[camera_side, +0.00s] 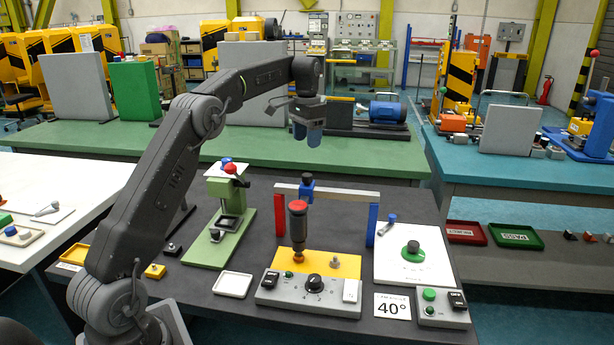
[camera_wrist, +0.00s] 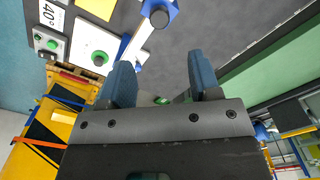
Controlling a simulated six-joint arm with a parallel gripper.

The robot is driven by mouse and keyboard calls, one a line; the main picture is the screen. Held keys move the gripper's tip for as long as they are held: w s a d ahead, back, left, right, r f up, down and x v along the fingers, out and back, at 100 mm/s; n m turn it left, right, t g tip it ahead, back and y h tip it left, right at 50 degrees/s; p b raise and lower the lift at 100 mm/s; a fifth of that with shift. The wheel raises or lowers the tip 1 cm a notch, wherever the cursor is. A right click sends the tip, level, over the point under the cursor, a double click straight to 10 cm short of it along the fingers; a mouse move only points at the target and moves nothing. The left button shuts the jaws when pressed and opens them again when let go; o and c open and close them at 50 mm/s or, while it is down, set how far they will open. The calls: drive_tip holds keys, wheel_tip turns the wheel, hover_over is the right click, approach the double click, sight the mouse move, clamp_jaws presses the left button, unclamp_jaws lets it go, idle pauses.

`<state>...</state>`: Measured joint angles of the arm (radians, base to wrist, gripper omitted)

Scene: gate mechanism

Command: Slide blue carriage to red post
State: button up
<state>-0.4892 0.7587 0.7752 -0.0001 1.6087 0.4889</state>
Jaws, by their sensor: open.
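The gate has a grey beam (camera_side: 345,194) between a red post (camera_side: 279,215) at its left end and a blue post (camera_side: 372,225) at its right end. The blue carriage (camera_side: 306,190), with a dark knob on top, sits on the beam nearer the red post. In the wrist view the carriage (camera_wrist: 158,14) shows at the top edge, with the pale beam (camera_wrist: 138,40) running down from it; I cannot make out the red post there. My gripper (camera_side: 307,134) is open and empty, above and behind the carriage, apart from it. Its blue fingers (camera_wrist: 160,80) also show in the wrist view.
A red-topped plunger (camera_side: 298,225) stands on a yellow and grey control box in front of the gate. A green press (camera_side: 222,215) stands left. A white plate with a green knob (camera_side: 413,250) lies right. Bare dark table lies behind the gate.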

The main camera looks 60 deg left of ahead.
sight(307, 175)
wheel_tip(307, 175, down, 12)
drive_tip(key=shift+r, duration=0.15)
idle(0.3)
clamp_jaws()
idle(0.4)
